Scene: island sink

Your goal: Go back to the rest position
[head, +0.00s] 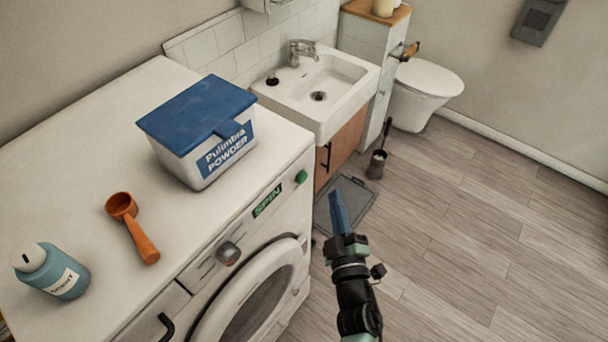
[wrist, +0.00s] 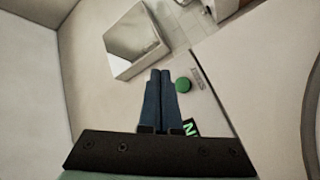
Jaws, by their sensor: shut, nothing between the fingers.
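My gripper (head: 338,208) is in front of the washing machine (head: 285,222), to the right of its front face and above the floor. Its two blue fingers are together, with nothing between them. In the wrist view my gripper (wrist: 161,72) points toward the machine's front, with the round green button (wrist: 183,85) just right of the fingertips. The same green button (head: 301,177) shows in the head view at the machine's upper right, beside the green SPIN label (head: 267,201). My gripper appears apart from the machine.
On the machine top stand a blue-lidded powder box (head: 197,125), an orange scoop (head: 132,226) and a blue bottle (head: 52,272). A sink (head: 322,85) and a toilet (head: 428,85) are behind. A grey mat (head: 352,200) lies below. Floor at right (head: 480,220) is clear.

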